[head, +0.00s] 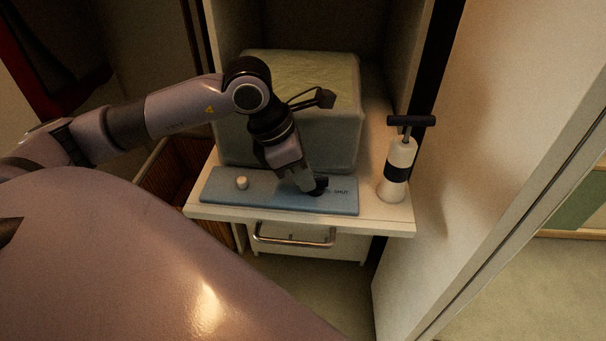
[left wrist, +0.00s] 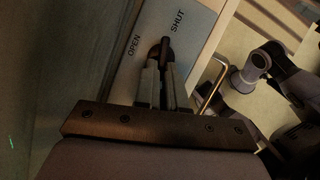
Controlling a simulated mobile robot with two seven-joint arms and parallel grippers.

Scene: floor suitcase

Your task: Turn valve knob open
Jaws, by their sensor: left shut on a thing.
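The valve knob (head: 321,185) is small and black. It sits near the right end of a blue-grey panel (head: 225,194) on the shelf, beside the printed word SHUT. My left gripper (head: 312,188) reaches down onto it and is shut on it. In the left wrist view the two fingers of my left gripper (left wrist: 160,72) close on the knob (left wrist: 163,48) from both sides. The words OPEN and SHUT show on the panel beyond the fingers, OPEN to the left and SHUT to the upper right of the knob. The fingers hide part of the knob. My right gripper is not visible.
A large pale green padded block (head: 335,110) stands behind the panel. A white hand pump (head: 397,168) with a black T-handle stands to its right. A white peg (head: 241,183) is on the panel's left. A metal handle (head: 292,238) is below the shelf edge.

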